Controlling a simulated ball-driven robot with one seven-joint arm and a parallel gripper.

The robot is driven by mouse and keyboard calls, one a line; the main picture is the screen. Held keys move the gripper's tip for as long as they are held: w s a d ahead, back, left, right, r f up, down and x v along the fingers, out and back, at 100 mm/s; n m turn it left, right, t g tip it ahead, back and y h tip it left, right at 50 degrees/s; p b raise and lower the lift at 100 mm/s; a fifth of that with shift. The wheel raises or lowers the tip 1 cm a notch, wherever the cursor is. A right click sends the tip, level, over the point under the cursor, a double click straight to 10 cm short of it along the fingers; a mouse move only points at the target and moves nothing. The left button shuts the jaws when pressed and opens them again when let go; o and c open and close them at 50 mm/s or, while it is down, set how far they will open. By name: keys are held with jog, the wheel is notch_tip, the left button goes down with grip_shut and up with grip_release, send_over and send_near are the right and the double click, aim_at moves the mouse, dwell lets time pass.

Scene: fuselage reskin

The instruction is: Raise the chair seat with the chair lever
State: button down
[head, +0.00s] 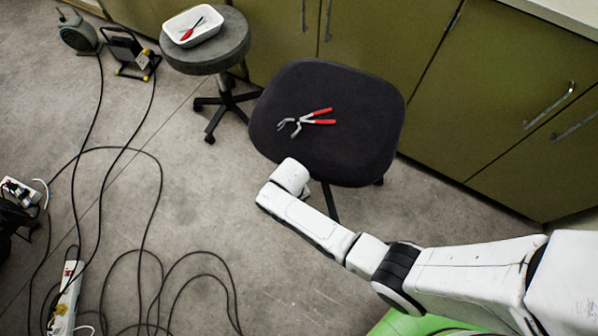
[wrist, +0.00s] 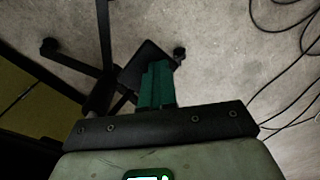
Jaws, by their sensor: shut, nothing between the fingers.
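The chair's dark padded seat (head: 350,150) fills the middle of the head view, with red-handled pliers (head: 305,122) lying on it. My white wrist is at the seat's near left edge; my fingers are hidden there. In the wrist view my gripper (wrist: 158,68) shows as green fingers, shut and empty. A flat black paddle (wrist: 142,58), which looks like the chair lever, lies right behind and beside the fingertips. I cannot tell whether they touch. The chair's black base leg (wrist: 75,62) and casters show below. The lever is hidden in the head view.
A round stool (head: 225,55) with a white tray (head: 192,26) of tools stands behind left. Green cabinets (head: 480,80) close off the back and right. Loose black cables (head: 145,240) cover the floor at left. Bare floor lies between cables and chair.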

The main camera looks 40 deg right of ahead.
jog(key=shift+r+p, duration=2.5)
jog(key=shift+r, duration=0.25)
jog(key=s+d+r+p, duration=0.1)
jog(key=s+d+r, duration=0.1)
jog(key=s+r, duration=0.3)
jog(key=s+d+r+n+p, duration=0.1)
jog(key=s+d+r, duration=0.2)
jog(key=r, duration=0.9)
jog(key=s+d+r+n+t+p, duration=0.1)
jog(key=s+d+r+p, duration=0.1)
jog(key=s+r, duration=0.6)
jog(key=shift+s+d+r, duration=0.2)
jog(key=shift+d+r, duration=0.2)
jog(key=shift+r, duration=0.1)
